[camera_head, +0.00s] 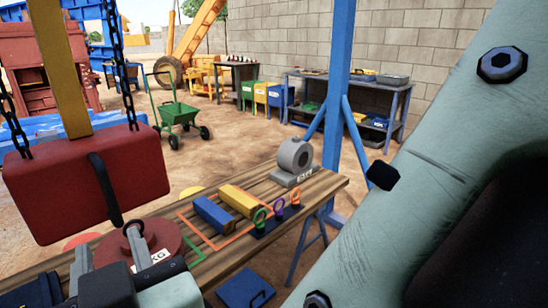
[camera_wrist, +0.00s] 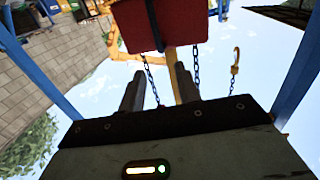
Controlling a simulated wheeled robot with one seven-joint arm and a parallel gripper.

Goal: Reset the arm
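My gripper (camera_head: 108,242) is at the lower left of the head view, over the wooden table's near end. Its two grey fingers stand apart with nothing visible between them. The wrist view also shows my gripper (camera_wrist: 158,80) open and pointing upward in the picture. A red block (camera_head: 70,185) with a black handle hangs from chains beside a yellow bar, above and left of my gripper in the head view. The red block (camera_wrist: 160,25) also shows beyond the fingertips in the wrist view, apparently clear of them.
The wooden table (camera_head: 325,185) holds a red round weight (camera_head: 165,240), a blue block (camera_head: 213,213), a yellow block (camera_head: 238,201), coloured rings and a grey machine (camera_head: 295,158). A blue post (camera_head: 338,80) stands behind. A green cart (camera_head: 178,112) stands on open ground.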

